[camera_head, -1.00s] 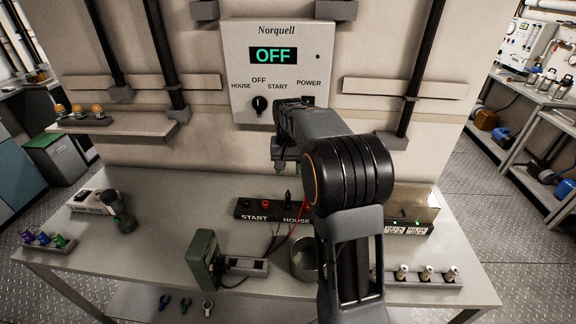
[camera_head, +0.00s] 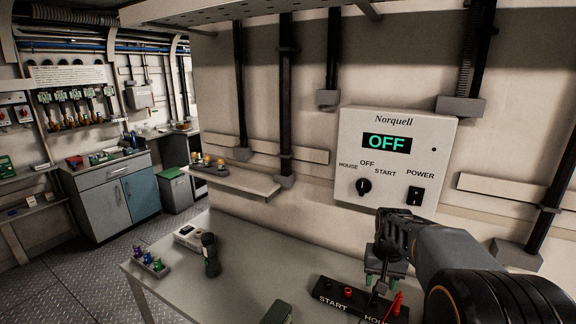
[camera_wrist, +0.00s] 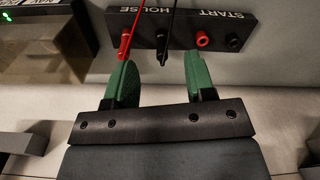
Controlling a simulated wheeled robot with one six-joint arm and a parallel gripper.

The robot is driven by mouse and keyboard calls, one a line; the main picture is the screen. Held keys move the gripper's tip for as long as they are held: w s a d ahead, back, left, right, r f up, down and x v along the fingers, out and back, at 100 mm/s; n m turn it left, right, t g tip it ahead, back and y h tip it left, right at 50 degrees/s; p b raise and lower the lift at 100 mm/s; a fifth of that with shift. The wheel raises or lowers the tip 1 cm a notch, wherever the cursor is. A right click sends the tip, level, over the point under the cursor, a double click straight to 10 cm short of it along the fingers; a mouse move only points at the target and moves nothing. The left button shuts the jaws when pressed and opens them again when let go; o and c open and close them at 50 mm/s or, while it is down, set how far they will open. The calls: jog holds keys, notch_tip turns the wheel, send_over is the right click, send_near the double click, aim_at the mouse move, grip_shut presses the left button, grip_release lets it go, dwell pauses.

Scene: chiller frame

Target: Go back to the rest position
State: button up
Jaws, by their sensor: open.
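My gripper (camera_head: 384,278) is at the lower right of the head view, above the bench and below the control panel. In the wrist view my gripper (camera_wrist: 158,82) shows two green fingers spread apart with nothing between them. The black START/HOUSE terminal block (camera_head: 338,293) lies just beyond and below it. In the wrist view the block (camera_wrist: 184,42) holds a red plug (camera_wrist: 125,46) and a black plug (camera_wrist: 162,48) on the HOUSE side. The START side shows a red and a black socket without plugs.
The Norquell panel (camera_head: 398,150) on the wall reads OFF, with a black knob (camera_head: 363,187) and a POWER switch (camera_head: 414,196). A dark cylinder (camera_head: 210,255) and a rack of coloured pieces (camera_head: 150,261) stand on the bench (camera_head: 245,272). A wall shelf (camera_head: 235,180) juts out at left.

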jog(key=s+a+r+n+t, duration=0.1)
jog(key=s+a, duration=0.3)
jog(key=s, duration=0.4)
jog(key=s+a+r+n+t, duration=0.2)
jog(key=s+a, duration=0.2)
jog(key=s, duration=0.4)
jog(key=shift+s+a+t, duration=0.15)
jog(key=shift+s+t, duration=0.25)
dwell(0.8)
jog(key=shift+c, duration=0.8)
